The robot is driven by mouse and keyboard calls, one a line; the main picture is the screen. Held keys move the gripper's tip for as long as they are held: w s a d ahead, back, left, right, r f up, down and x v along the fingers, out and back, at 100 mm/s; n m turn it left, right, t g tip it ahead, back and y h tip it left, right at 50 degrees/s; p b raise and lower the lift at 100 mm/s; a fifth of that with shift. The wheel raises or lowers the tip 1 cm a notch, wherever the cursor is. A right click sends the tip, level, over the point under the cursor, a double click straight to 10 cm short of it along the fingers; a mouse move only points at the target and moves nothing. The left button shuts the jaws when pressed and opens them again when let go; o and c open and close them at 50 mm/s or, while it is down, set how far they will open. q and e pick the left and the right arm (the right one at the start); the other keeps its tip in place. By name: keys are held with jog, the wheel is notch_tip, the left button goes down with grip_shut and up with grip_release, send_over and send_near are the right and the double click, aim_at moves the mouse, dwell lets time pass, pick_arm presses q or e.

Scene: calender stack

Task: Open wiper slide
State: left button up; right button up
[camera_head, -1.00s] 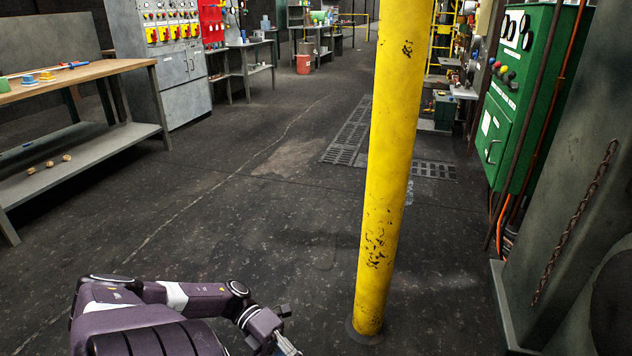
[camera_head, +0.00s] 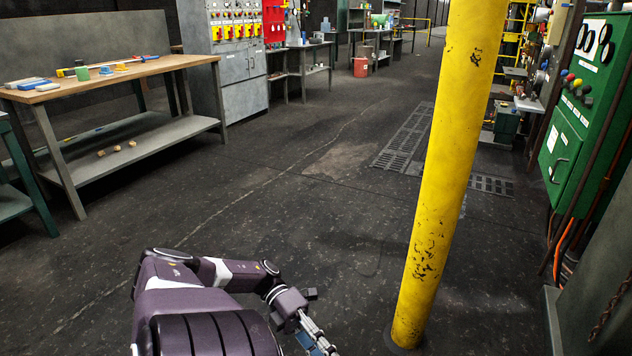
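No wiper slide can be made out in the head view. One of my arms shows at the bottom, with its gripper (camera_head: 318,338) low in the picture, left of the yellow post's foot. That gripper is partly cut off by the lower edge, and I cannot tell whether it is open or shut. The arm comes up from the bottom, left of centre, and I take it to be my left. My other gripper is out of view.
A yellow post (camera_head: 440,180) stands close on the right. A green control cabinet (camera_head: 585,110) is at the right edge. A wood-topped workbench (camera_head: 150,76) and a grey electrical cabinet (camera_head: 240,75) stand at left. Open dark floor (camera_head: 270,180) lies between.

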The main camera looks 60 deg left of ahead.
pick_arm(q)
jog(key=shift+v, duration=3)
